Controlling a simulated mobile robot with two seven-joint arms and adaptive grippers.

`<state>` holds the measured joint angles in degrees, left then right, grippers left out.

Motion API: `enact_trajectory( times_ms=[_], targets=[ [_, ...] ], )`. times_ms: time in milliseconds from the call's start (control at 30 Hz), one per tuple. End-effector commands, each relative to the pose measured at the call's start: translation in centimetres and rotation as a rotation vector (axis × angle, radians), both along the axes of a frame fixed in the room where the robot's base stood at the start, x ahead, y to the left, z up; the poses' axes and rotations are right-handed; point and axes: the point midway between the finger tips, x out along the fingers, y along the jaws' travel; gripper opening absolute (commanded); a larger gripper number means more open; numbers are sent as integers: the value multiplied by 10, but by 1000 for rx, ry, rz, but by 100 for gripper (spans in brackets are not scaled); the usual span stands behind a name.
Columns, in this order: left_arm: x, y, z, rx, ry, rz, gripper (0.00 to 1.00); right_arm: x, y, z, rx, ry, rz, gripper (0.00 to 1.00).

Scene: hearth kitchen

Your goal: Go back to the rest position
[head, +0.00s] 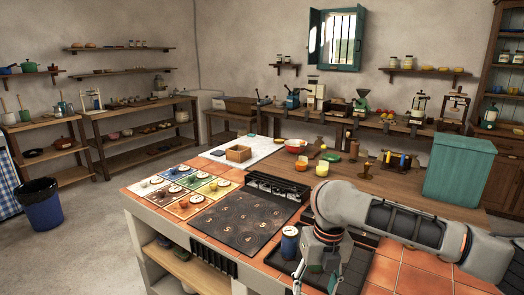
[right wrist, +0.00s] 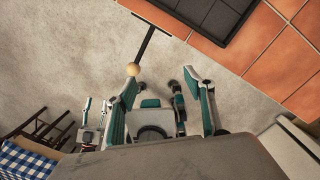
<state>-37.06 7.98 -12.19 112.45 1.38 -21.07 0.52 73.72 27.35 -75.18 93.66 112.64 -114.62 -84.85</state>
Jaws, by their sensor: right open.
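My right arm comes in from the right in the head view, and my right gripper (head: 315,282) points down at the front edge of the tiled counter (head: 400,270). In the right wrist view the right gripper (right wrist: 164,78) has its two teal-and-grey fingers spread apart, with nothing between them. Past the fingers I see the grey floor (right wrist: 80,70); the counter's tiled edge lies at upper right.
A blue can (head: 290,243) stands close to the right gripper, by a dark tray (head: 355,270). A teal box (head: 458,172) stands behind my arm. The floor at left is open, with a blue bin (head: 40,205).

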Motion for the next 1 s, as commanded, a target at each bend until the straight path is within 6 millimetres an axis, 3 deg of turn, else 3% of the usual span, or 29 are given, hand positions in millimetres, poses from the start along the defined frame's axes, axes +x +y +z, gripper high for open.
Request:
enact_trajectory(
  times_ms=[200,400,567,767,867,1000],
  targets=[
    [4,0,3,0,-8,1,40,-26,44,-41,110,-34,-133,53],
    [-1,0,0,0,0,0,40,-49,85,-69,274,-69,-373,53],
    [-1,0,-1,1,2,0,40,-62,99,-81,410,-84,-621,53],
    [-2,0,-2,1,4,0,40,-72,87,-91,562,-98,-988,53],
    [-2,0,-2,1,4,0,40,-77,67,-97,623,-110,-1191,53],
    [-2,0,-2,1,4,0,40,-88,24,-108,684,-145,-1490,53]
  ],
)
